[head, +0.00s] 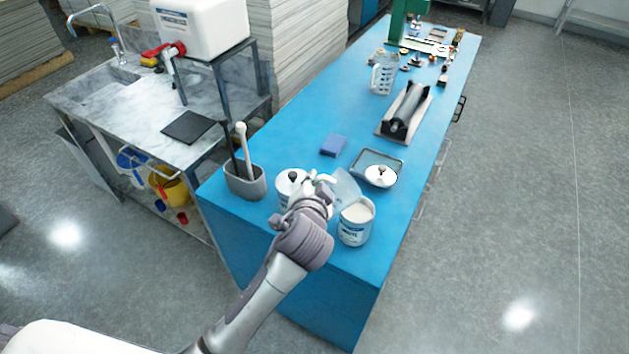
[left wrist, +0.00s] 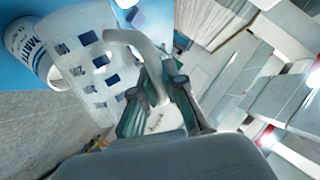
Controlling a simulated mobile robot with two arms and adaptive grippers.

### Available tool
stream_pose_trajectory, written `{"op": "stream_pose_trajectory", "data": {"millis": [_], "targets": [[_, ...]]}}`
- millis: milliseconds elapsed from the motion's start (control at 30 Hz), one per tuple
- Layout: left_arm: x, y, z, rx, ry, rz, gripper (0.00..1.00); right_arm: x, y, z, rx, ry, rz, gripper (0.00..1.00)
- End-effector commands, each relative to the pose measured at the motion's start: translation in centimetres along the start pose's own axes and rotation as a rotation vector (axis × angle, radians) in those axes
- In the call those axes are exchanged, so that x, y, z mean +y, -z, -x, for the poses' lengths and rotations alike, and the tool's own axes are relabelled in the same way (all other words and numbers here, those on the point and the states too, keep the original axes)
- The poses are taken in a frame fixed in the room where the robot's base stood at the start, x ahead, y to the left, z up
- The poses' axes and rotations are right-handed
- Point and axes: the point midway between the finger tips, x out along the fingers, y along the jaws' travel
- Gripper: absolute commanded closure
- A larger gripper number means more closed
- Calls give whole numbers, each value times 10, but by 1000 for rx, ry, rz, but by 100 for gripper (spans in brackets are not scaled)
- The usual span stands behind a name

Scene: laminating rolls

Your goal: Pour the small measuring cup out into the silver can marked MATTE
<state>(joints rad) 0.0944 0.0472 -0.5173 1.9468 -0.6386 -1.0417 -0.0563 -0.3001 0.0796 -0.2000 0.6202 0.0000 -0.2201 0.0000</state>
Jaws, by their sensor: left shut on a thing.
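My left gripper (head: 325,183) is shut on the handle of the small measuring cup (head: 346,187), a translucent cup with blue marks. In the left wrist view the cup (left wrist: 85,60) fills the upper left, its curved handle between the fingers (left wrist: 158,95). The cup is tilted over the open silver can (head: 355,224), its rim close to the can's mouth. White content shows in the can. In the left wrist view the can (left wrist: 28,45) lies beyond the cup, its MATTE label partly visible. I cannot tell how much the cup holds. My right gripper is out of view.
A second can (head: 285,187) with a black-knobbed lid stands just behind my gripper. A tray (head: 397,164) carries a loose lid (head: 381,176).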

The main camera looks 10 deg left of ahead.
Motion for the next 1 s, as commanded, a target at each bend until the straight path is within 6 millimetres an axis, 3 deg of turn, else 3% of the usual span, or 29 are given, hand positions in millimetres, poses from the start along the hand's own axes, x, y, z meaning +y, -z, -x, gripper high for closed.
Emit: {"op": "stream_pose_trajectory", "data": {"millis": [467,1000], "targets": [[0,0,0,1,1,1,100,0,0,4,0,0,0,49],[-7,-8,3,103,1,157,100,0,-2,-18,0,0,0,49]]}}
